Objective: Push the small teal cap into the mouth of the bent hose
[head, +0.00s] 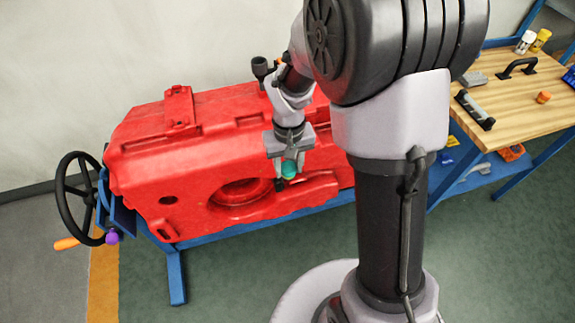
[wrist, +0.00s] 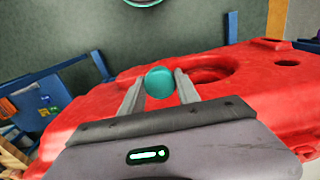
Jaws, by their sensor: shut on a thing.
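My gripper (head: 287,166) is shut on the small teal cap (head: 289,169), in front of the red tank's near side. In the wrist view the round teal cap (wrist: 160,83) sits between the two grey fingertips of my gripper (wrist: 160,80). A black bent piece with a wide, upward-facing mouth (head: 261,66) stands at the back top of the red tank; it looks like the bent hose. It is behind and above my gripper, apart from the cap. Its lower part is partly hidden by my arm. The wrist view does not show it.
The red tank (head: 215,133) has a large round recess (head: 243,192) and rests on a blue frame (head: 176,276). A black handwheel (head: 68,200) is at its left. A wooden workbench (head: 520,95) with tools and small parts stands at the right. The green floor in front is clear.

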